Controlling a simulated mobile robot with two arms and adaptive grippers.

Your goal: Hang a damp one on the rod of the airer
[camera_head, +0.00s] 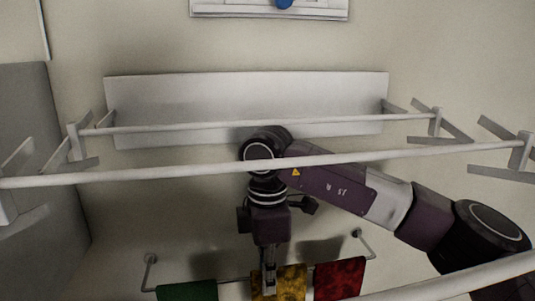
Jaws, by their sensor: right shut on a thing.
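My right gripper (268,284) points down at the bottom middle of the head view and is shut on a yellow cloth (292,280) with dark blotches. The yellow cloth is at the low rail, between a green cloth (187,291) on the left and a red cloth with dark blotches (340,278) on the right. The lower parts of the cloths are cut off by the picture edge. The white airer (170,88) is on the wall above, with long white rods; one is the front rod (130,175). My left gripper is out of view.
The low rail (232,280) has wall brackets at its left end (150,262) and right end (362,242). The airer's rods and slanted end arms (443,123) span the space around my right arm. No cloth shows on the visible rods.

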